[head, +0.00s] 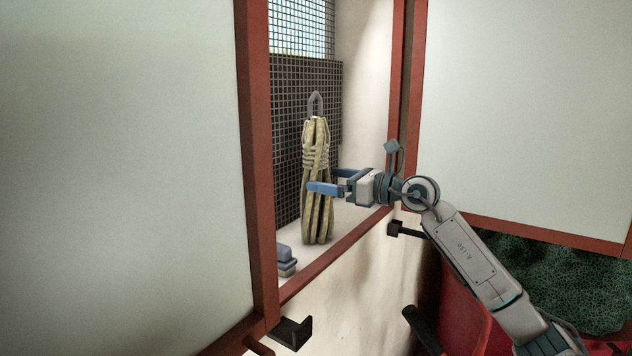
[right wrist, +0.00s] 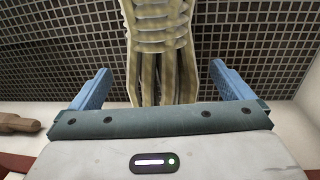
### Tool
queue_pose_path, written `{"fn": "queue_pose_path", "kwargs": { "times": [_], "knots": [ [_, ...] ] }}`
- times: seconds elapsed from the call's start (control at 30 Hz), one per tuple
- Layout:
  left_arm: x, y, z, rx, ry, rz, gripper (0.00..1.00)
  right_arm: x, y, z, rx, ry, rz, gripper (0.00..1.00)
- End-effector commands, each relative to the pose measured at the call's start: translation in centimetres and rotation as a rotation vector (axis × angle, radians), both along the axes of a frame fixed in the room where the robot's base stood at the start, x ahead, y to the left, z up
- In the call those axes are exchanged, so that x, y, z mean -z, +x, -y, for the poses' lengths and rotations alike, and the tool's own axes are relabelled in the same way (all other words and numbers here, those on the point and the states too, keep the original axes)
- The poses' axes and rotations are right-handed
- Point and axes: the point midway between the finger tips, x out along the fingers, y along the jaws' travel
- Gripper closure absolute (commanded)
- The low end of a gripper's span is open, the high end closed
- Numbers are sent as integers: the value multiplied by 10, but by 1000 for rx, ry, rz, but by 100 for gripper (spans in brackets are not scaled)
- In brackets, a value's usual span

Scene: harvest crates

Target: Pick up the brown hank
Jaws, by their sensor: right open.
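The brown hank (head: 318,222) is a tan coiled rope bundle, wrapped near its top, with a grey loop above. It stands upright in the window recess in front of a dark mesh. My right gripper (head: 322,180) is open at its mid-height, coming from the right, with one blue finger crossing in front of the hank and the other behind it. In the right wrist view the hank (right wrist: 158,50) shows between the two spread fingers of the gripper (right wrist: 160,72); I cannot tell if either touches it. My left gripper is not in view.
Red frame posts (head: 257,150) edge the opening on both sides, with pale panels beyond. A small blue-grey object (head: 285,262) lies on the sill at left. A black bracket (head: 292,331) juts out below. A brown object (right wrist: 18,123) shows at left in the wrist view.

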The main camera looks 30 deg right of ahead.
Motion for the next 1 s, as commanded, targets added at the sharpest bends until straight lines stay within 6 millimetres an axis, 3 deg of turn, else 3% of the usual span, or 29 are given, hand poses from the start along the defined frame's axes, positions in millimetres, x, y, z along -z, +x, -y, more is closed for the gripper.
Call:
{"fn": "queue_pose_path", "kwargs": {
  "times": [0.03, 0.2, 0.4, 0.67, 0.93, 1.0],
  "knots": [
    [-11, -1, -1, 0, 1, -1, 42, -6, 5, -4, -3, 6, 0, 0],
    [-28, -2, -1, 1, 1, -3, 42, -4, 24, -12, -3, 6, 0, 0],
    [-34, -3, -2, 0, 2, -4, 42, -1, 37, -19, -1, 3, 1, 0],
    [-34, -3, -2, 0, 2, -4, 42, 1, 38, -19, -1, 0, 1, 0],
    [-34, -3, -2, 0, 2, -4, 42, 1, 38, -19, -1, 0, 1, 49],
    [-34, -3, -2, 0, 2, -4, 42, 0, 38, -19, -1, 1, 2, 49]
  ]
}}
